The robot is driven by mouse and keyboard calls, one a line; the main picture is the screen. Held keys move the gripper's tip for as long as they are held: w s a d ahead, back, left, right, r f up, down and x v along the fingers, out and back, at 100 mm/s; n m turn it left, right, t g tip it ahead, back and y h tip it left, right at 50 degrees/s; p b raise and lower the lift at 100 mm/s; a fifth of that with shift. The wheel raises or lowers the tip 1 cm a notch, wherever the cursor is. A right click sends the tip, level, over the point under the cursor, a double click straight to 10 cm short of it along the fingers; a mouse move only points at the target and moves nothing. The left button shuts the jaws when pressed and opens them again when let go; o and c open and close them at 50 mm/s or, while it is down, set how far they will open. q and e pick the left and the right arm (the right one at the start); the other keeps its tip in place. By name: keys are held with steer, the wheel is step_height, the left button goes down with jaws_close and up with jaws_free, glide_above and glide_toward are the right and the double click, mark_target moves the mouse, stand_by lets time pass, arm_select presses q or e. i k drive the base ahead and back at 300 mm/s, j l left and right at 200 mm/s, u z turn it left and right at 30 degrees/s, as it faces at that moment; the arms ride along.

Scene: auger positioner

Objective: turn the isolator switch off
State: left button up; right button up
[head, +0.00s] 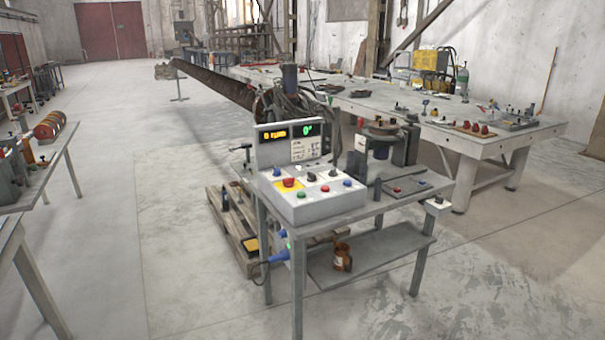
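A grey control console (318,203) stands on the near steel table, with a display panel (290,144) lit in yellow and green digits. A red knob (289,183) sits on a yellow plate on the console's sloped face. Black-handled switches and coloured buttons lie around it. A small pale box (437,204) is fixed at the table's right edge. I cannot tell which of these is the isolator switch, or its position. Neither of my grippers is in view.
The steel table (395,206) also bears a clamp-like device (382,138). A blue plug with a cable (279,255) hangs at its left leg. A brown jug (342,257) stands on its lower shelf.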

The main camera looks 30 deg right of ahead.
mark_target(289, 183)
steer(key=i+l+z, duration=0.15)
steer(key=l, duration=0.4)
steer(key=i+l+z, duration=0.1)
steer(key=i+l, duration=0.3)
steer(key=l, duration=0.15)
steer(key=i+l+z, duration=0.15)
steer(key=i+l, duration=0.2)
steer(key=l, duration=0.15)
steer(key=i+l+z, duration=0.15)
steer(key=i+l, duration=0.2)
steer(key=l, duration=0.15)
